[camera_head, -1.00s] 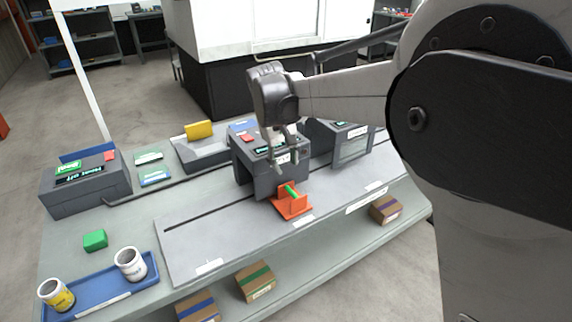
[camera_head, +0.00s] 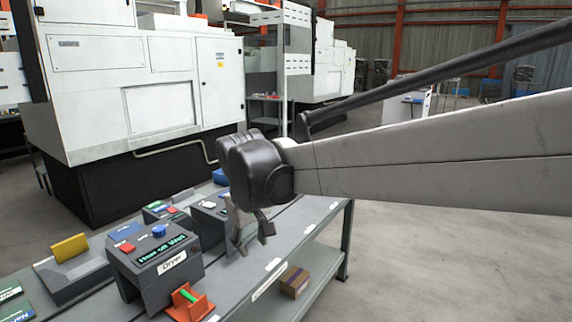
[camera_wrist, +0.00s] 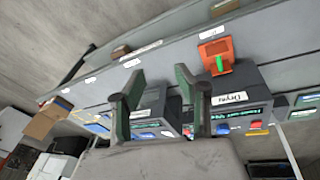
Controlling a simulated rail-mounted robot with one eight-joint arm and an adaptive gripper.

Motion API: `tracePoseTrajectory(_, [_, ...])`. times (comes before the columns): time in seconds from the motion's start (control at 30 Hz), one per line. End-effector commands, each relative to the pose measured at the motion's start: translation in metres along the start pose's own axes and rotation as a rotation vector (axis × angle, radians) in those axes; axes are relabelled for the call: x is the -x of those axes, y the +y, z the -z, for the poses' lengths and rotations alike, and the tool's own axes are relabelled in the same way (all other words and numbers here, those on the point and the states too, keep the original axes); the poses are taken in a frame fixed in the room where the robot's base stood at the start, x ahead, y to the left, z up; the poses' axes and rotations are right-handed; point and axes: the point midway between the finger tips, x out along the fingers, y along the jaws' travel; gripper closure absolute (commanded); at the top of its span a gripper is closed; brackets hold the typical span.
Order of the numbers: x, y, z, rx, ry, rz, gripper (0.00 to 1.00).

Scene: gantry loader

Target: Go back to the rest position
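My gripper (camera_head: 246,232) hangs above the right part of the grey workbench in the head view, to the right of the dryer. Its two fingers are spread, with nothing between them, and they also show in the wrist view (camera_wrist: 160,92). The dryer (camera_head: 165,275) is a grey box with a green-lit display, a blue knob and a red button. An orange holder (camera_head: 196,308) with a green piece in it sits in front of the dryer. The wrist view shows the same orange holder (camera_wrist: 214,50) beyond the fingers, to the right.
A second grey machine (camera_head: 207,222) stands behind my gripper. A yellow block (camera_head: 69,247) sits on a grey unit at left. A cardboard box (camera_head: 294,281) rests on the lower shelf. The floor (camera_head: 430,265) to the right is clear.

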Motion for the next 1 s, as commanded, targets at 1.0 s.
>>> tracePoseTrajectory(1.0, [0.032,0.088,-0.306,-0.592,0.3,-0.101,0.69])
